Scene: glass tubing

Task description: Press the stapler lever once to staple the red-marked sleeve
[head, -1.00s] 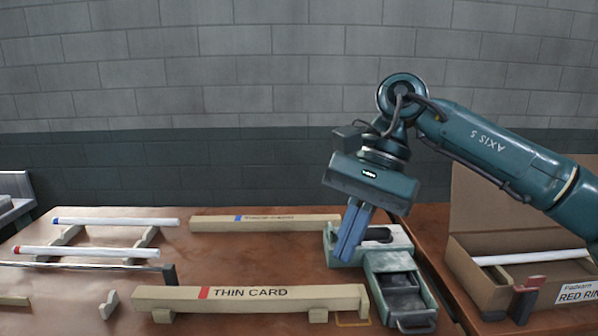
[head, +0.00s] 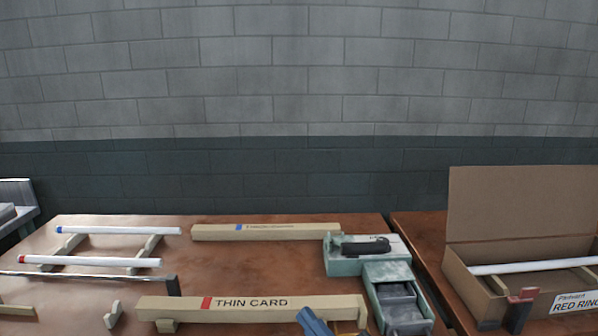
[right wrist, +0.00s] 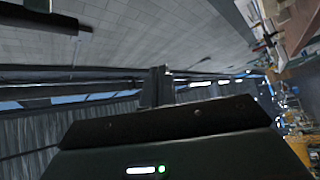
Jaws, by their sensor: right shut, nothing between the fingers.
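The green stapler (head: 352,266) stands on the right part of the table, with its dark lever (head: 366,246) on top. The red-marked sleeve (head: 330,304), a long tan box labelled THIN CARD, lies in front of the stapler on small supports. It is apart from the stapler. My right gripper (head: 314,322) shows only as blue fingers at the bottom edge, in front of the sleeve's right part. Its fingers are shut and empty; they also show in the right wrist view (right wrist: 158,86). My left gripper is out of view.
A blue-marked tan sleeve (head: 290,232) lies at the back. White tubes with blue (head: 120,230) and red (head: 95,261) ends rest on supports at left. An open cardboard box (head: 462,285) labelled RED RING stands at right. The table's middle is clear.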

